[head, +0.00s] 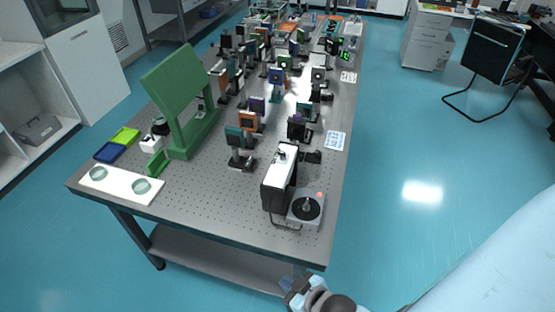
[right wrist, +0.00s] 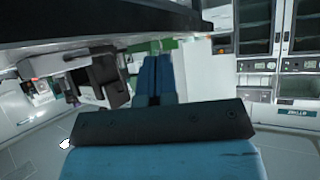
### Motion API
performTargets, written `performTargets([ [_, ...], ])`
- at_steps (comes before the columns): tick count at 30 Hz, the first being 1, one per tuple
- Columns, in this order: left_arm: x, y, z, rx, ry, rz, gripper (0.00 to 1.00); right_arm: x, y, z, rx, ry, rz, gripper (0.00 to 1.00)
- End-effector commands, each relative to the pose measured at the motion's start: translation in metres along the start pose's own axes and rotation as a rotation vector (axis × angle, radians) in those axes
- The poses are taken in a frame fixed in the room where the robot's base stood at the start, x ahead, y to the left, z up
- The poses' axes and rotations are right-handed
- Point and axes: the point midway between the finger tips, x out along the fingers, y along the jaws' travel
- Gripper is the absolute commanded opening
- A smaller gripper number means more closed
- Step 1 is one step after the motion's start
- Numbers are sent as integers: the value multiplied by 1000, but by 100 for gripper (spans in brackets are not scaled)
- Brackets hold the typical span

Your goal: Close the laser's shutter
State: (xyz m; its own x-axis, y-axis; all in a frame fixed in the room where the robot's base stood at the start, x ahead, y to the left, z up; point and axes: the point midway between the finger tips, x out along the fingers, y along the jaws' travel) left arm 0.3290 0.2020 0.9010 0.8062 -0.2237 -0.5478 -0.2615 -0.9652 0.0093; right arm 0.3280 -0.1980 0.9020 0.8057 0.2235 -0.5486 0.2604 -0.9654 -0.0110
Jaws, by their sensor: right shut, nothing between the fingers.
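The laser (head: 279,180), a black box with a white top, stands near the front right corner of the optical table. A small dark part (head: 312,156) sits by its far end; I cannot tell if it is the shutter or how it is set. My right gripper (head: 292,285) is low in the head view, in front of the table's near edge and apart from the laser. In the right wrist view its blue fingers (right wrist: 155,78) are together and empty. A dark box, seemingly the laser (right wrist: 105,75), shows left of them in that inverted view. My left gripper is not in view.
A grey unit with a round black knob (head: 306,208) stands right of the laser at the table edge. Several optic mounts (head: 240,148) crowd the table (head: 215,205) behind. A green stand (head: 185,100) and white plate (head: 120,185) are left. The front middle is clear.

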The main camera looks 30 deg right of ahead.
Motion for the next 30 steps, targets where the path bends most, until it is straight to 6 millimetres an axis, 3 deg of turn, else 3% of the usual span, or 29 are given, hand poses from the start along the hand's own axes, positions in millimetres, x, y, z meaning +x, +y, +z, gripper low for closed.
performTargets([
  [10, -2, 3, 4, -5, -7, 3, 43, -1, 0, 0, 7, 3, -2, 0],
  [14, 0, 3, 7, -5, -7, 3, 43, 11, -5, -29, 149, 121, -36, 0],
  [17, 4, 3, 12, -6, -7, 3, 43, 24, -8, -82, 417, 330, -105, 0],
  [19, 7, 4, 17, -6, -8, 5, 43, 28, -2, -131, 679, 522, -176, 0],
  [21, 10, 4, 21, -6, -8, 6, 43, 27, 12, -177, 977, 725, -261, 0],
  [24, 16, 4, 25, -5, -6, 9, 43, 20, 42, -227, 1413, 999, -387, 0],
  [27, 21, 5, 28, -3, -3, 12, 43, 16, 76, -253, 1848, 1245, -500, 0],
  [30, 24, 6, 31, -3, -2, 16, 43, 21, 101, -259, 2253, 1447, -576, 0],
])
